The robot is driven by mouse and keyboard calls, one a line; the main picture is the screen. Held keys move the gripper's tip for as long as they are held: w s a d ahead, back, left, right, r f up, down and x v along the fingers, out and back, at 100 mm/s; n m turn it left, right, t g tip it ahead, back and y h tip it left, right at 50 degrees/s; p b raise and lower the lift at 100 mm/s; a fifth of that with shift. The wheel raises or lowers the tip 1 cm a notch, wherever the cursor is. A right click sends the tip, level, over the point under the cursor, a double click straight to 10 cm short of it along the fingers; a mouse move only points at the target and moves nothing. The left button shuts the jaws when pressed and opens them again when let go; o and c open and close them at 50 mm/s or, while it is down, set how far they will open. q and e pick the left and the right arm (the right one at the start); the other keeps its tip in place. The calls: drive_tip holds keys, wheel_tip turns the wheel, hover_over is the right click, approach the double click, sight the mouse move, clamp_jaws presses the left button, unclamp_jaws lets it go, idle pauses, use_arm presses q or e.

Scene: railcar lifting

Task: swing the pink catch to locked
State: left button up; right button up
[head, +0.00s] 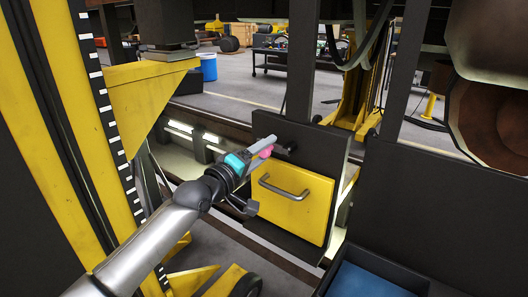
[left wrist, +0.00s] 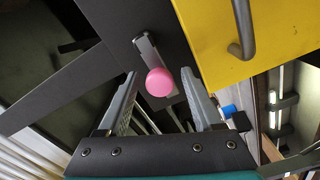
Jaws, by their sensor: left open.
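The pink catch has a round pink knob (left wrist: 159,82) on a grey lever (left wrist: 148,52) fixed to a dark panel (left wrist: 120,20). In the left wrist view the knob shows between the two fingers of my left gripper (left wrist: 160,76), near their tips. The fingers are spread, with a gap visible on both sides of the knob. In the head view my left gripper (head: 259,174) reaches the dark panel beside the yellow door (head: 292,205), and a bit of the pink knob (head: 265,152) shows by the upper finger. The lever is mostly hidden there. My right gripper is not in view.
The yellow door carries a grey bar handle (head: 283,190), close to the right of my left gripper. A yellow lifting column (head: 55,110) stands at the left. A blue-topped tray (head: 365,283) is at the lower right. A blue barrel (head: 208,67) stands far behind.

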use_arm(q)
drive_tip(key=shift+w+d, duration=0.15)
drive_tip(key=shift+c, duration=0.3)
clamp_jaws()
idle(0.3)
idle(0.9)
